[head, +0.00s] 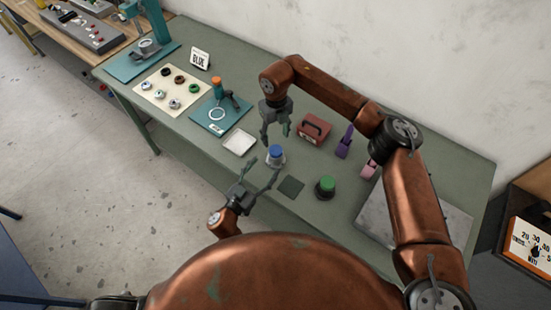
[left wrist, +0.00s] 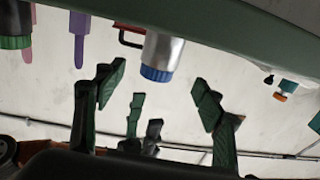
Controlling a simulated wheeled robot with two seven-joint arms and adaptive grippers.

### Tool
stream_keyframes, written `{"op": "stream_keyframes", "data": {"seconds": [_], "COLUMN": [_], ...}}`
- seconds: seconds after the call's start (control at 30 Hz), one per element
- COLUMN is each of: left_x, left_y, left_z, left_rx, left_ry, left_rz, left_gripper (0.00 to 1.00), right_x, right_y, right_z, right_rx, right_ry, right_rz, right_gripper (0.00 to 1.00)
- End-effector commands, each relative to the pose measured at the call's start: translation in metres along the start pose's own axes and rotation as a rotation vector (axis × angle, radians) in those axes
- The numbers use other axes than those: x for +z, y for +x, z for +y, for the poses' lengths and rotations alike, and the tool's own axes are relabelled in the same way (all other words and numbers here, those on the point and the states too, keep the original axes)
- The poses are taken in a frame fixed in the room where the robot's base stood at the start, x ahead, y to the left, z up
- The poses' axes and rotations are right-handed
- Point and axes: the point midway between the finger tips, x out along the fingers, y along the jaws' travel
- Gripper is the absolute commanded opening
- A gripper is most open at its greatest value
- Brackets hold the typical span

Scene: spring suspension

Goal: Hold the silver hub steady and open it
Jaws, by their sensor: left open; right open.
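The silver hub (head: 276,161) with its blue cap (head: 276,150) stands upright on the green table. It also shows upside down in the left wrist view (left wrist: 164,50), cap pointing down in the picture. My left gripper (head: 264,167) is open and empty, its spread fingers at the near side of the hub. In the left wrist view the open fingers (left wrist: 158,97) stand on either side of the hub's line; I cannot tell whether they reach around it. My right gripper (head: 276,138) is open and empty, pointing down above and just behind the hub.
A red box (head: 314,128) with a handle stands behind right. A white tray (head: 239,142) is left, beside a teal fixture (head: 221,115). Purple and pink tools (head: 345,143) stand farther right.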

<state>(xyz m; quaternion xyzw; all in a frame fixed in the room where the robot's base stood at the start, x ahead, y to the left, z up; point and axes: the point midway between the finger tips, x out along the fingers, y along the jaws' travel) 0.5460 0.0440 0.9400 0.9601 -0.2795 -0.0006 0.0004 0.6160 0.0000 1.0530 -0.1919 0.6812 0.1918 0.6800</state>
Motion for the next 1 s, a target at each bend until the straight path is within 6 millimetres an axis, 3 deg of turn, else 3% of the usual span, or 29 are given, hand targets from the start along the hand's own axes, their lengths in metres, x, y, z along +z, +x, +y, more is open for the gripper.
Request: {"op": "stream_keyframes", "data": {"seconds": [0.2,0.4,0.8,1.0], "left_x": [-0.002,-0.002,-0.001,-0.001], "left_y": [0.035,0.057,0.065,0.064], "left_z": [0.001,0.0,0.0,0.0], "left_rx": [0.0,0.0,0.0,0.0], "left_ry": [-0.001,0.0,0.0,0.0], "left_rz": [0.002,0.001,0.0,0.0], "left_gripper": [0.63,0.63,0.63,0.49], "right_x": [0.0,0.0,0.0,0.0], "right_y": [-0.001,-0.001,-0.001,-0.001], "right_z": [0.0,0.0,0.0,0.0], "right_rx": [0.0,0.0,0.0,0.0], "right_ry": [0.0,0.0,0.0,0.0], "right_rz": [-0.001,0.0,0.0,0.0], "right_gripper": [0.51,0.51,0.51,0.51]}}
